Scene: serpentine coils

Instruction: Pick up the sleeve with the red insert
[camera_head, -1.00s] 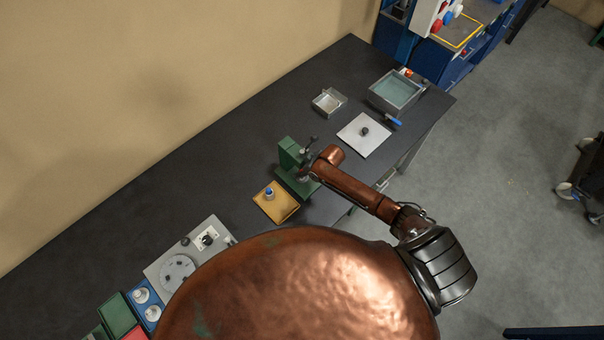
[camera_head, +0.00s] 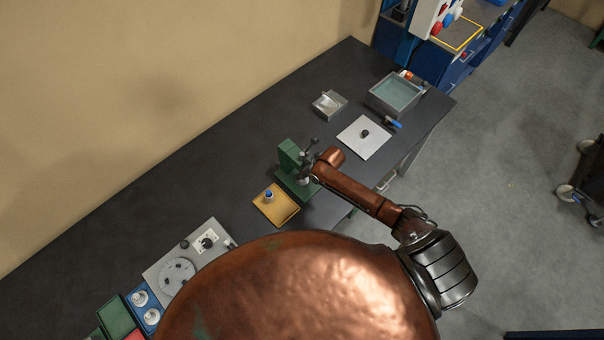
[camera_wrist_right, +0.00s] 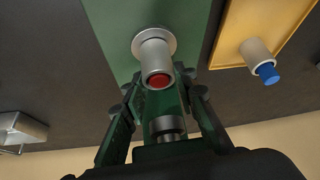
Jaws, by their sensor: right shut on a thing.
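The sleeve (camera_wrist_right: 157,62), a pale cylinder with a red insert (camera_wrist_right: 159,81) in its end, stands on a pale round seat on the green press (camera_wrist_right: 120,30). My right gripper (camera_wrist_right: 160,88) has its two dark fingers on either side of the sleeve's red end and is shut on it. In the head view the right gripper (camera_head: 306,172) is at the green press (camera_head: 289,153), and the sleeve is mostly hidden there by the gripper and wrist. My left gripper is not in view.
A yellow tray (camera_head: 283,212) beside the press holds another sleeve with a blue insert (camera_head: 268,194). The press lever (camera_head: 312,142) is close to my right gripper. A white plate (camera_head: 373,146), a small metal box (camera_head: 328,104) and a larger bin (camera_head: 374,100) stand farther right.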

